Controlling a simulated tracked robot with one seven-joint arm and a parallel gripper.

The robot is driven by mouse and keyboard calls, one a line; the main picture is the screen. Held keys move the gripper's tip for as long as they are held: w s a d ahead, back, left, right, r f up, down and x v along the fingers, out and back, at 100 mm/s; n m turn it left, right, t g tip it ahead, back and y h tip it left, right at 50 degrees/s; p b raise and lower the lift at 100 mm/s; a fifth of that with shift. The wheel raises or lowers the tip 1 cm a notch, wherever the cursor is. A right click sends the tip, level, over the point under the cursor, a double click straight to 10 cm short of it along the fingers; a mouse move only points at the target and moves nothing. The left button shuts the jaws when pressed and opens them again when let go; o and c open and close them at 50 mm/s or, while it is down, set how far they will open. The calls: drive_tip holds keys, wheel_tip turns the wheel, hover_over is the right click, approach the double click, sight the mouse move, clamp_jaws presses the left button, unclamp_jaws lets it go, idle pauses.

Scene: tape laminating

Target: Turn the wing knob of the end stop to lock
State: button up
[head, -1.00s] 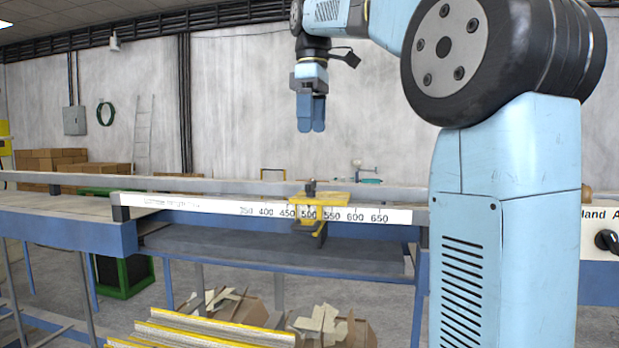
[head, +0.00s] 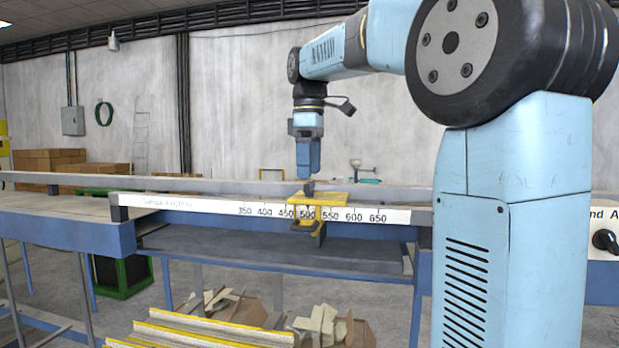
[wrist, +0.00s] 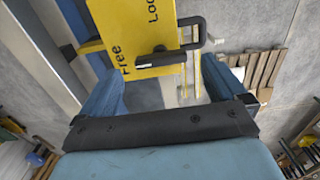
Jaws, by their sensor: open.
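The end stop (head: 320,198) is a yellow bracket on the white scale rail, near the 500 mark. Its dark wing knob (head: 309,187) stands on top. In the wrist view the yellow plate (wrist: 142,30) carries the words "Free" and "Lock", the second partly cut off. A dark bar, which looks like the wing knob (wrist: 160,58), lies across the plate near "Free". My gripper (head: 308,177) points down just above the knob. In the wrist view my gripper (wrist: 163,82) is open and empty, its blue fingers on either side of the knob, with no clear contact.
The scale rail (head: 220,206) runs along the bench front, with a grey bar (head: 230,185) behind it. Below are yellow-edged profiles (head: 210,335) and boxes of offcuts (head: 335,325). A dark loop (wrist: 195,32) sits at the plate's right edge.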

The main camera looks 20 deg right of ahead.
sight(310, 182)
drive_tip(key=shift+f, duration=1.5)
drive_tip(key=shift+c, duration=0.4)
drive_tip(key=c, duration=1)
